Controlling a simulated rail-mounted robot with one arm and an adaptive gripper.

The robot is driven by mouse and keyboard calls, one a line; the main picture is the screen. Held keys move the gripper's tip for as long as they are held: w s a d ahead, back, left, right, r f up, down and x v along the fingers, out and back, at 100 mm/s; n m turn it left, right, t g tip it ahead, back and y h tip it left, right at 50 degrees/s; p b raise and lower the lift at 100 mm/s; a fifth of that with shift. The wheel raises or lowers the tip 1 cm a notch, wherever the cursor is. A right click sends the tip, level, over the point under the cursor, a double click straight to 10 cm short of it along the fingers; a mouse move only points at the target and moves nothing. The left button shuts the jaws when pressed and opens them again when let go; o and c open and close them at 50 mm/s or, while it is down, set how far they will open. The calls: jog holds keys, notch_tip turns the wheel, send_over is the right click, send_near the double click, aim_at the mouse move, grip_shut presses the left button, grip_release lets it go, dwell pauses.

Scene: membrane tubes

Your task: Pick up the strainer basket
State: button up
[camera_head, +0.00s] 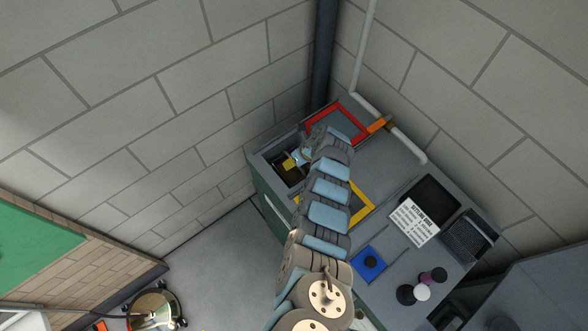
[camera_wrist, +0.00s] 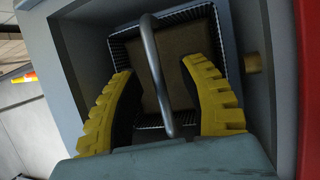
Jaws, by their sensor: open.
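The strainer basket (camera_wrist: 149,52) sits down in a grey square well, with dark mesh sides, a brown inside and a grey arched handle across its middle. My gripper (camera_wrist: 162,68) is open, with its ridged yellow fingers to either side of the handle and apart from it. In the head view my gripper (camera_head: 294,160) is over the dark well at the left end of the bench, and the basket cannot be made out clearly there.
The well's grey wall (camera_wrist: 88,60) stands close around the fingers. A red frame (camera_head: 351,104) lies behind the arm and a yellow frame (camera_head: 362,203) to its right. Farther right are a printed card (camera_head: 413,222), a blue pad (camera_head: 368,264) and small round knobs.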

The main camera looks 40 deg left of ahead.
grip_shut()
jog(key=shift+r, duration=0.15)
dwell(0.4)
